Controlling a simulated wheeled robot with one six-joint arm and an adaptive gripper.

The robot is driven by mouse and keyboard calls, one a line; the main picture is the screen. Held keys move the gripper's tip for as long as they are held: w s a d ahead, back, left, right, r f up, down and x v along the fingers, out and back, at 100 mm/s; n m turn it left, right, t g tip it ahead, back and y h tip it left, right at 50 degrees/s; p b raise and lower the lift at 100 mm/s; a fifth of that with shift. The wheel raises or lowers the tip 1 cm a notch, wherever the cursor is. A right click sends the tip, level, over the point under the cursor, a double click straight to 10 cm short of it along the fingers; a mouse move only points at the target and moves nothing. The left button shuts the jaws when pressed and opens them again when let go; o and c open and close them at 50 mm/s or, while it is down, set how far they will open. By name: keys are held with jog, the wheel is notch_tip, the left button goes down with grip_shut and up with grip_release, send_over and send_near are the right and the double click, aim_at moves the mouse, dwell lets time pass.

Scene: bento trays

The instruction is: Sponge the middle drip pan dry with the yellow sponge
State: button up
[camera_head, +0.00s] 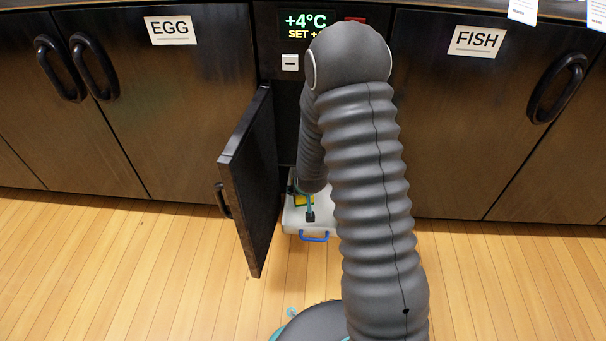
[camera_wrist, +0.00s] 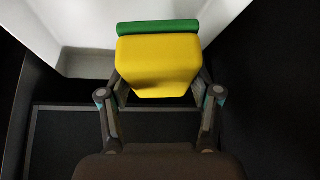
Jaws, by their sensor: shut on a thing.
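The yellow sponge (camera_wrist: 158,66), with a green layer (camera_wrist: 158,27) along its far edge, is held between the fingers of my gripper (camera_wrist: 160,95) in the wrist view. The white drip pan (camera_wrist: 85,63) lies beyond and beneath it. I cannot tell whether the sponge touches the pan. In the head view the pan (camera_head: 327,228) sticks out of the middle bay at floor level, with a blue handle (camera_head: 314,237) at its front. My arm hides most of the pan and gripper there; a bit of yellow (camera_head: 301,199) shows. No liquid is visible.
A narrow dark door (camera_head: 250,185) stands open left of the pan. The EGG cabinet (camera_head: 170,100) and FISH cabinet (camera_head: 465,130) are shut on either side. A display (camera_head: 306,27) reads +4°C above the bay. The wooden floor (camera_head: 130,265) in front is clear.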

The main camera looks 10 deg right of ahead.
jog(key=shift+r+p, duration=0.55)
jog(key=shift+r, duration=0.7)
